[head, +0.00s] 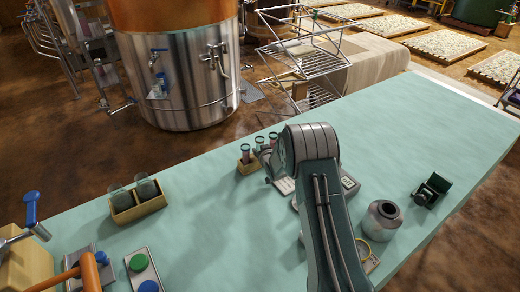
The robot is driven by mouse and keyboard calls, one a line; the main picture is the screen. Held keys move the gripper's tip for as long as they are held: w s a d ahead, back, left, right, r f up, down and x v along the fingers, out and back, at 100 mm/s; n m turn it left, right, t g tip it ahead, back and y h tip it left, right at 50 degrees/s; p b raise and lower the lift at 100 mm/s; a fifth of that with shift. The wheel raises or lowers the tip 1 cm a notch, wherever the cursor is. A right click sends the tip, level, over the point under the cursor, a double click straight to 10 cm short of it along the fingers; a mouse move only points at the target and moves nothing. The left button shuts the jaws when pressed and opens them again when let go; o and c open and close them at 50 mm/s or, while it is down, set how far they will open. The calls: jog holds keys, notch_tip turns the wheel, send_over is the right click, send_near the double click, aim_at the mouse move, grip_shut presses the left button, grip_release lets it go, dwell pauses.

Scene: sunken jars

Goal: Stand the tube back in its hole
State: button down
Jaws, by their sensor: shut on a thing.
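A small wooden rack (246,167) stands on the pale green table, left of my arm. A tube (245,153) with a pinkish-red content and a clear top stands upright at its left end. Two similar tubes show to its right, a middle tube (260,141) and a right tube (273,138). My gripper (266,160) is at the rack's right side, partly hidden by my own arm, and is shut on a tube. I cannot tell clearly which tube it holds. The tube's lower end and the hole are hidden.
A wooden holder (139,208) with two glass jars stands to the left. A grey device (349,184) sits behind my arm, a metal jar (382,221) and dark green box (432,190) to the right. Button panels (142,270) lie front left. The table's far right is clear.

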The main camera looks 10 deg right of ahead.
jog(key=shift+f, duration=0.1)
dwell(0.3)
jog(key=shift+f, duration=0.25)
jog(key=shift+c, duration=1.1)
grip_release()
jog(key=shift+f, duration=0.1)
jog(key=v, duration=1.2)
jog(key=shift+f, duration=0.15)
